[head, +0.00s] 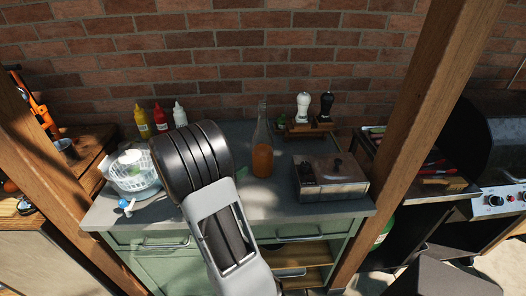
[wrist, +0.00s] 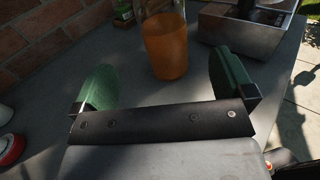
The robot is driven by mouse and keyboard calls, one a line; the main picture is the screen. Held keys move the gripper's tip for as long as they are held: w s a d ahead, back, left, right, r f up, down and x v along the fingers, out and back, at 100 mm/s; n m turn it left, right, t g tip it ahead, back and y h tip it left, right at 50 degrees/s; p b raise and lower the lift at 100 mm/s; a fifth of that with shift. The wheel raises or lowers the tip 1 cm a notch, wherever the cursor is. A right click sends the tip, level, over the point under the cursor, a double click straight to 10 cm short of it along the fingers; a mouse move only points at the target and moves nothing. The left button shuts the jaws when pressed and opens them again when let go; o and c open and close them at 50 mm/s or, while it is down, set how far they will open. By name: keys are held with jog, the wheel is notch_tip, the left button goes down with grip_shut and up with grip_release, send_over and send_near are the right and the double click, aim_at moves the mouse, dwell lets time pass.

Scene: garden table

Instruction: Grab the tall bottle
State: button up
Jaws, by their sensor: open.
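The tall bottle (head: 262,158) stands upright on the grey counter, a clear glass bottle with a narrow neck and orange contents low down. In the wrist view its orange lower part (wrist: 166,46) shows beyond my gripper, and its top is cut off by the frame edge. My gripper (wrist: 160,80) is open, its two green-padded fingers apart with nothing between them. The bottle is ahead of the fingertips, roughly in line with the gap between them. In the head view my arm hides the fingers, to the left of the bottle.
A metal box (head: 330,178) with a dark handle sits right of the bottle. Two mills (head: 303,107) stand on a wooden rack behind. Yellow, red and white squeeze bottles (head: 161,116) stand at the back left. A white basket (head: 133,172) is at the left. A brick wall (head: 240,50) closes the back.

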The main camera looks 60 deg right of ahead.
aim_at(254, 147)
jog(key=p+x, duration=0.1)
jog(key=x, duration=0.7)
jog(key=shift+w+r, duration=0.15)
jog(key=x, duration=0.1)
jog(key=p+x, duration=0.1)
jog(key=x, duration=0.2)
jog(key=shift+d+r+p, duration=0.3)
jog(key=shift+r+p, duration=0.05)
jog(key=shift+r, duration=0.05)
jog(key=shift+s+d, duration=0.2)
jog(key=shift+d, duration=0.1)
jog(key=shift+c, duration=0.5)
jog(key=c, duration=1.2)
jog(key=shift+c, duration=0.5)
jog(key=shift+r, duration=0.15)
